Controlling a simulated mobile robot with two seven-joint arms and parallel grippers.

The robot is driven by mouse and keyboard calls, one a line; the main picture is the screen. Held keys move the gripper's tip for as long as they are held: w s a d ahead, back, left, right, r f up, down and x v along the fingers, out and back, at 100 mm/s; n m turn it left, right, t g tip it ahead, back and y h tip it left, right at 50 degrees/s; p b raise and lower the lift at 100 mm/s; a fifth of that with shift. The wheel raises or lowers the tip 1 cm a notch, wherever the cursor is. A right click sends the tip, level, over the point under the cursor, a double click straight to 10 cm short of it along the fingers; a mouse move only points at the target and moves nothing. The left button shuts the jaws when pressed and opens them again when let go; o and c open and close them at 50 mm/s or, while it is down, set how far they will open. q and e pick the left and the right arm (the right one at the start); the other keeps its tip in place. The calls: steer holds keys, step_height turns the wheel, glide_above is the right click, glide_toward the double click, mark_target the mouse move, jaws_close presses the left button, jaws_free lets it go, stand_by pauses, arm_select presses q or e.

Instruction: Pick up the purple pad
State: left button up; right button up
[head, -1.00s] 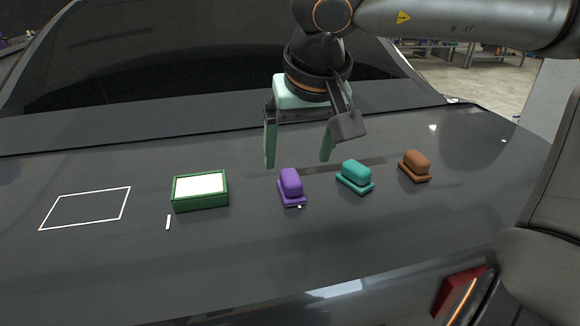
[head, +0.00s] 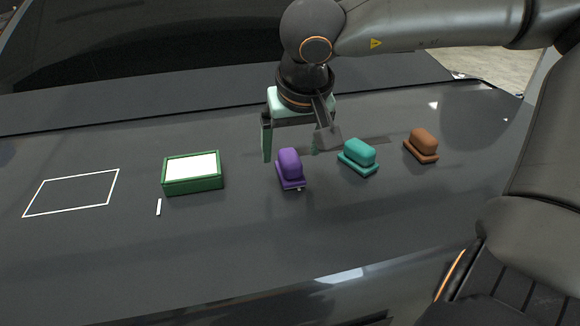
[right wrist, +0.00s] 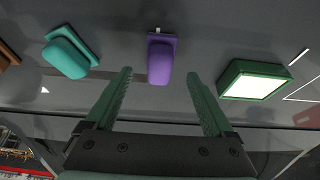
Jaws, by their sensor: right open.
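The purple pad (head: 290,166) sits on the dark car surface, between the green box and the teal pad. It also shows in the right wrist view (right wrist: 160,62), upper middle, ahead of the gap between my fingers. My right gripper (head: 290,150) is open and empty, fingers pointing down, just behind and above the purple pad. In the right wrist view my right gripper (right wrist: 160,85) has its two green fingers spread wide, apart from the pad. My left gripper is out of view.
A teal pad (head: 358,155) and a brown pad (head: 421,146) stand to the right. A green box with a white top (head: 192,186) is to the left, beside a small white mark (head: 158,207) and a white outline (head: 72,206). The front surface is clear.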

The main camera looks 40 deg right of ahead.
mark_target(291, 157)
steer(key=x, duration=0.4)
steer(key=shift+d+f, duration=0.1)
steer(key=shift+f, duration=0.1)
steer(key=shift+c, duration=0.3)
jaws_close()
